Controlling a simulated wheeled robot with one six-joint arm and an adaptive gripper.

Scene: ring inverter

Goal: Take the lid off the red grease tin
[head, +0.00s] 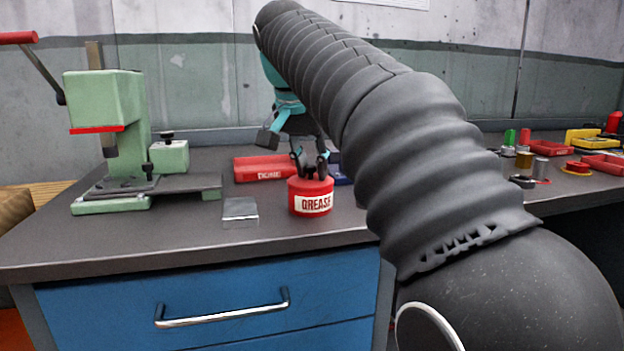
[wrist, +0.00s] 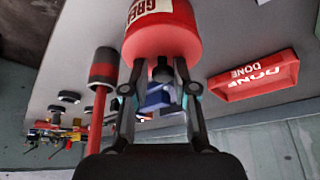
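The red grease tin (head: 311,203) stands upright on the workbench, its white label reading GREASE. Its red lid (head: 311,183) sits on top and has a small dark knob (head: 310,173). My gripper (head: 311,167) points down over the lid, its two fingers spread on either side of the knob. In the wrist view the tin (wrist: 163,38) appears upside down, with the knob (wrist: 163,72) between the fingertips of my gripper (wrist: 155,78). Gaps show beside the knob, so the fingers look open. Exact contact with the lid is hard to tell.
A green press (head: 105,115) stands at the left. A red DONE tray (head: 262,168) lies behind the tin, and a blue tray (head: 341,178) is partly hidden. A metal plate (head: 240,210) lies left of the tin. Small parts and red trays (head: 603,163) are at the right.

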